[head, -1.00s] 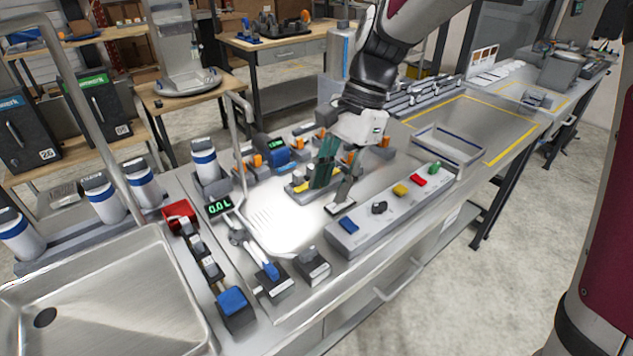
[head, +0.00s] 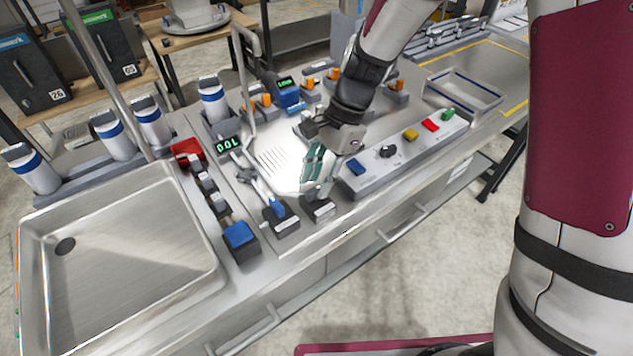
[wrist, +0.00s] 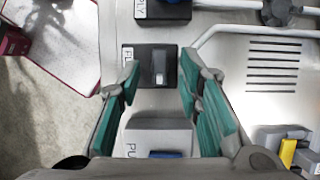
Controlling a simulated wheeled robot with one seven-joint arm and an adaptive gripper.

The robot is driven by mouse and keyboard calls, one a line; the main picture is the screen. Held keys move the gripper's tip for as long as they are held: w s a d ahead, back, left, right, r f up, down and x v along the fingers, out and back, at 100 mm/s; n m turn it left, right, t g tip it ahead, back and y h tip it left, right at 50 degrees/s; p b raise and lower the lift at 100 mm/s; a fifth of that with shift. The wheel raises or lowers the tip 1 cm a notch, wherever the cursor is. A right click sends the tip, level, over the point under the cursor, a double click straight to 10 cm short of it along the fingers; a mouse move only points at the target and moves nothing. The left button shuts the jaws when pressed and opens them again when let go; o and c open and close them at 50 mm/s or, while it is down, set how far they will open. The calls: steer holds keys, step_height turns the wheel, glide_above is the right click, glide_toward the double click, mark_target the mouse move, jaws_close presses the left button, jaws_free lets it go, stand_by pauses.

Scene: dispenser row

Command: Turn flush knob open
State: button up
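The flush knob is a small grey piece (wrist: 158,65) on a black base block at the front of the counter. In the head view its dark block (head: 318,208) stands right of the blue-handled valve (head: 277,210). The label beside it begins "FL"; the rest is hidden by a finger. My gripper (head: 314,184) is over this block, pointing down, with green finger pads. In the wrist view my gripper (wrist: 160,82) is open and empty, with the knob showing between and just beyond the fingertips. No contact is visible, and I cannot tell the remaining height.
A grey button panel (head: 405,140) lies close right of my gripper. A bent metal pipe (wrist: 240,30) and slotted drain (wrist: 275,65) are nearby. The blue-handled valve is close left. A sink (head: 120,255) fills the left; floor is open in front.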

steer(key=shift+x, duration=0.8)
steer(key=shift+c, duration=0.6)
jaws_close()
